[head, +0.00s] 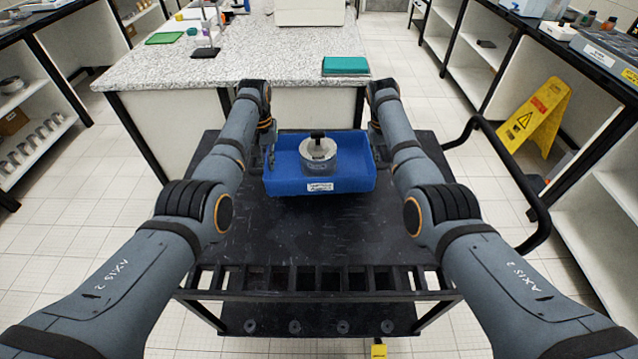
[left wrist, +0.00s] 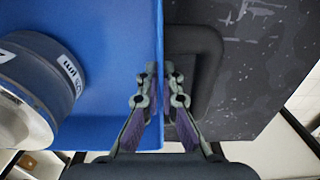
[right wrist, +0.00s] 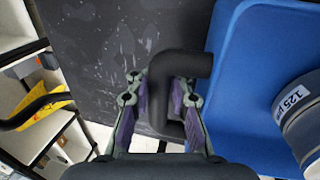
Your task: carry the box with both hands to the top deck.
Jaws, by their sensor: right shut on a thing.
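A blue box (head: 290,186) with a white label is at the back of the black cart's top deck (head: 320,238); I cannot tell whether it touches the deck. A round grey metal weight-like piece with a black knob (head: 318,152) sits inside it. My right gripper (right wrist: 164,90) is shut on the black handle (right wrist: 190,64) on the box's right side. My left gripper (left wrist: 160,85) is at the left side, its fingers straddling the blue wall (left wrist: 156,30) beside the other black handle (left wrist: 205,55). Its grip on the wall is unclear.
A speckled worktop (head: 240,62) stands behind the cart, with a teal case (head: 345,66) near its edge. A black push rail (head: 540,200) is at the cart's right. A yellow floor sign (head: 537,115) stands further right. Shelves line both sides.

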